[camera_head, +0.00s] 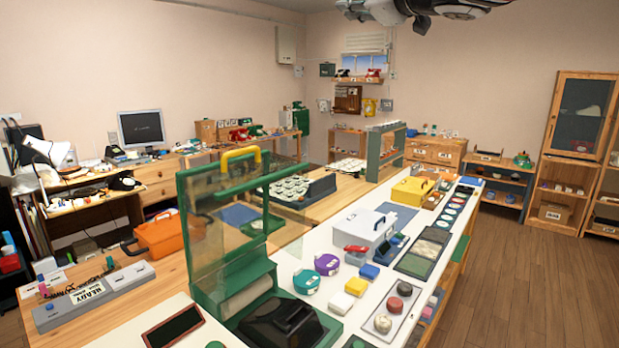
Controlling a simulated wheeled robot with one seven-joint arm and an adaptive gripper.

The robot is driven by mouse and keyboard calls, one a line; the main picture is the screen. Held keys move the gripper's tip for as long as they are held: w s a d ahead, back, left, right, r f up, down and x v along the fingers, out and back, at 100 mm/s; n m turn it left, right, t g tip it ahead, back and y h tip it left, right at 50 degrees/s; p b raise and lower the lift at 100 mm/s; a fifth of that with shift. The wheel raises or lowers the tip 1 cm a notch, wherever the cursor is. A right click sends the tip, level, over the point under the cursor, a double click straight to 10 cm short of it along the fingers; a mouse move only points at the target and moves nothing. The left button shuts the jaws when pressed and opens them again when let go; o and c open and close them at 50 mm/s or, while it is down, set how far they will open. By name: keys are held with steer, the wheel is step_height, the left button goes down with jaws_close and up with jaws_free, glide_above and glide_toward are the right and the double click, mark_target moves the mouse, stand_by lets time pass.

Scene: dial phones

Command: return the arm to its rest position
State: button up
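Part of my arm (458,9) shows at the top edge of the head view, right of centre, high above the benches. It is dark with pale sections and is cut off by the frame. A small dark part hangs below it; I cannot tell whether this is my gripper's end. No fingertips can be made out clearly, and nothing is seen held. The arm is apart from everything on the benches.
Wooden floor (530,285) is clear at right.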

steer(key=s+d+f+m+t+h, duration=0.1)
steer(key=s+d+m+h, duration=0.15)
steer(key=d+m, duration=0.2)
steer(key=s+d+f+m+h, duration=0.2)
steer(key=d+m+h, duration=0.1)
steer(key=d+h, duration=0.15)
steer(key=s+d+f+m+g+h, duration=0.3)
steer(key=s+d+f+m, duration=0.35)
steer(key=s+f, duration=0.35)
steer(key=s+a+f+m+g, duration=0.1)
steer(key=s+f+g, duration=0.4)
steer(key=s+f, duration=0.7)
steer(key=s+a+f+m+g+y, duration=0.1)
steer(key=s+a+f+g, duration=0.3)
steer(key=s+f, duration=0.8)
step_height(320, 180, down, 3)
steer(key=shift+s+f+m+g, duration=0.2)
steer(key=shift+s+m+g, duration=0.1)
steer(key=shift+s+g, duration=0.15)
